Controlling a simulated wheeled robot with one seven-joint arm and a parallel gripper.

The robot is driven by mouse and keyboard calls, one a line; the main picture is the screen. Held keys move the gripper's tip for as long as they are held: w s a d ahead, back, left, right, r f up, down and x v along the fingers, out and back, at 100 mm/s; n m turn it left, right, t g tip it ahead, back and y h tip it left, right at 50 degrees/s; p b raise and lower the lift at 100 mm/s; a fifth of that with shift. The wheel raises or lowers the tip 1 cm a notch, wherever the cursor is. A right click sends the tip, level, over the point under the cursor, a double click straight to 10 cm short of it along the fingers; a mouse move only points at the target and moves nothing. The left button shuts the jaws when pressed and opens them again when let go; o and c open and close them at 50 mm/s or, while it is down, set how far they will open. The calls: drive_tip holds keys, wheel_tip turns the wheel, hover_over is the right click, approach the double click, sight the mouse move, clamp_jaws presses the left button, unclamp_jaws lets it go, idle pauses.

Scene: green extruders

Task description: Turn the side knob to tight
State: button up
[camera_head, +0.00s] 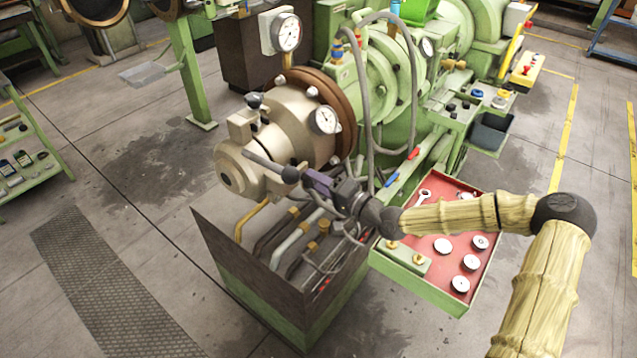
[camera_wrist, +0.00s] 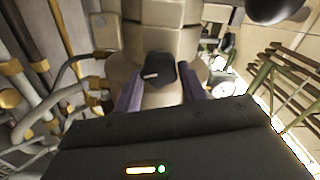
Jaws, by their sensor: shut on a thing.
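A black side knob (camera_head: 290,174) is at the right end of this bar. My gripper (camera_head: 306,179), with purple fingers, reaches the knob from the right. In the wrist view, the black knob (camera_wrist: 160,72) sits between the two purple fingers of my gripper (camera_wrist: 160,88), which is shut on it. The fingers partly hide its sides, and I cannot read any tight mark.
A pressure gauge (camera_head: 325,119) sits on the head just above my gripper. Below are pipes in a dark, open-topped box (camera_head: 250,285). A red tray (camera_head: 425,225) with tools and discs lies under my arm. Grey hoses (camera_head: 368,100) hang behind.

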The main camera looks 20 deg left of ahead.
drive_tip(key=shift+f+m, duration=0.1)
drive_tip(key=shift+m, duration=1.6)
drive_tip(key=o, duration=1)
drive_tip(key=shift+b, duration=0.3)
drive_tip(key=b+v, duration=0.3)
drive_tip(key=v, duration=1.4)
drive_tip(key=shift+d+b, duration=0.25)
drive_tip(key=shift+b, duration=0.05)
